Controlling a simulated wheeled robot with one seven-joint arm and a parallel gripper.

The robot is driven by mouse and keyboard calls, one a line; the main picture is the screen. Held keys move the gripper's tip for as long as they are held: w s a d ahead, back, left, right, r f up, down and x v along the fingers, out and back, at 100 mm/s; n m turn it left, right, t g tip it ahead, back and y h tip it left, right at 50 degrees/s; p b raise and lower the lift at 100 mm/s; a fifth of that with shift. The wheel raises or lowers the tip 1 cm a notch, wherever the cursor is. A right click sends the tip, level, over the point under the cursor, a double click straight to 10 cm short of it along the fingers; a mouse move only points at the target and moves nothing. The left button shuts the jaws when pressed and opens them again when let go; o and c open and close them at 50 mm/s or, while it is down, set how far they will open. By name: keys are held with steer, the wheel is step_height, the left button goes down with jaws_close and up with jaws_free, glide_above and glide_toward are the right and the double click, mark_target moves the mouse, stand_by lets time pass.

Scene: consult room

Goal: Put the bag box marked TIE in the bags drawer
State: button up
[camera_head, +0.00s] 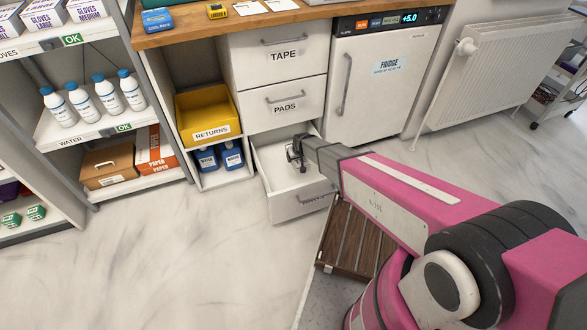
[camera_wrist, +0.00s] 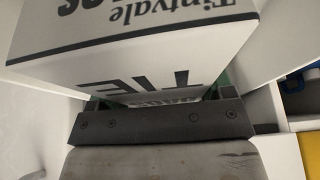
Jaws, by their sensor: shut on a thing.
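In the wrist view a white box (camera_wrist: 130,50) with dark upside-down lettering, including TIE, fills the top middle. My gripper (camera_head: 297,152) is shut on this box; its dark body crosses the wrist view below the box. In the head view my gripper is over the open bottom drawer (camera_head: 277,190), under the drawer marked PADS. The open drawer's front label is partly hidden by my arm and hard to read. The held box is hard to make out in the head view, and whether it touches the drawer floor cannot be told.
The TAPE drawer (camera_head: 280,55) and PADS drawer (camera_head: 284,104) are shut. The fridge (camera_head: 385,75) is at right. A brown slatted object (camera_head: 352,240) stands on the floor beside my arm.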

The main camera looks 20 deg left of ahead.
steer(key=shift+s+a+f, duration=0.1)
steer(key=shift+a+f, duration=0.05)
steer(key=shift+f, duration=5.05)
steer(key=shift+f, duration=0.2)
steer(key=o, duration=1.1)
steer(key=shift+c, duration=0.2)
steer(key=shift+r, duration=0.15)
